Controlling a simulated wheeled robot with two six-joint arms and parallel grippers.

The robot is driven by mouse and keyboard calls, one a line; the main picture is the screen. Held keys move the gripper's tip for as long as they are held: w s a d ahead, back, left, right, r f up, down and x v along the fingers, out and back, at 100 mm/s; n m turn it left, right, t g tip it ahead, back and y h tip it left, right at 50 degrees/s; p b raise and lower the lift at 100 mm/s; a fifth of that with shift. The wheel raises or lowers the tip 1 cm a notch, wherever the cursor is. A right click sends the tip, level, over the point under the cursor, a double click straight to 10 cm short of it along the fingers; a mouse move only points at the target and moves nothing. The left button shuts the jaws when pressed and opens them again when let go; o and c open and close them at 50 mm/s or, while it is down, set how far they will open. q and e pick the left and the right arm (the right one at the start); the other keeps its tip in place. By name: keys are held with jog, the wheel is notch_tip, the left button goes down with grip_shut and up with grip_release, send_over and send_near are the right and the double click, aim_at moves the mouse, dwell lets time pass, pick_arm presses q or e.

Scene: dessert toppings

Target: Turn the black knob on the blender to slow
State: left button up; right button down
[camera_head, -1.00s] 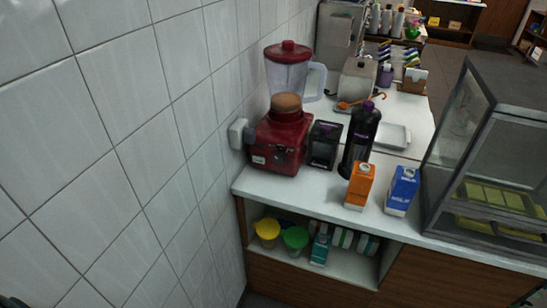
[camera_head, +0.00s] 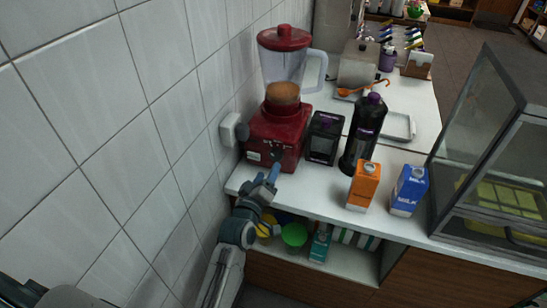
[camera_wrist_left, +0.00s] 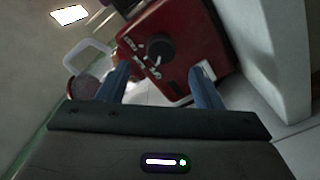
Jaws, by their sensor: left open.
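A red blender (camera_head: 276,135) with a clear jug and red lid stands on the white counter against the tiled wall. Its black knob (camera_wrist_left: 160,50) shows in the left wrist view on the red base, with white markings beside it. My left gripper (camera_head: 268,176) is in front of the blender base at the counter's front edge. In the left wrist view its two blue fingers (camera_wrist_left: 160,82) are spread apart, with the knob beyond and between their tips, not touching. In the head view the gripper partly covers the lower front of the base. My right gripper is not in view.
A black container (camera_head: 323,138) and a dark bottle (camera_head: 364,133) stand just right of the blender. An orange carton (camera_head: 363,186) and a blue milk carton (camera_head: 408,190) stand near the front edge. A glass display case (camera_head: 490,150) is at the right. A wall socket (camera_head: 229,130) is left of the blender.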

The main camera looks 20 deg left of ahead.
aim_at(275, 158)
pick_arm(q)
jog(key=w+p, duration=0.1)
jog(key=w, duration=0.5)
jog(key=shift+w+f, duration=0.1)
jog(key=shift+w, duration=0.1)
jog(key=c, duration=1)
